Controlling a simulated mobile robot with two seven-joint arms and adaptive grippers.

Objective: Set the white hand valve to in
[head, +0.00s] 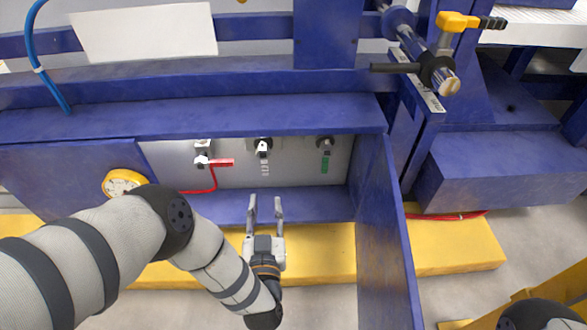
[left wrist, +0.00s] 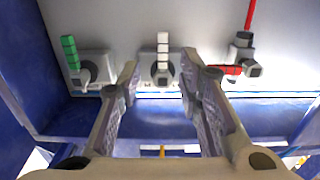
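The white hand valve (head: 264,164) is the middle one of three on the back panel of a blue cabinet. Its segmented handle points down in the head view. In the left wrist view, where the row appears turned around, the white handle (left wrist: 163,42) points up from its dark hub. My left gripper (head: 265,203) is open and empty, below the valve in the head view. In the left wrist view its fingers (left wrist: 160,74) appear on either side of the valve, with no contact visible. My right gripper is out of view.
A red-handled valve (head: 222,162) is left of the white one, its handle pointing sideways; a green-handled valve (head: 325,164) is to the right, pointing down. A blue side wall (head: 385,230) bounds the cabinet on the right. A yellow round part (head: 122,183) sits at left.

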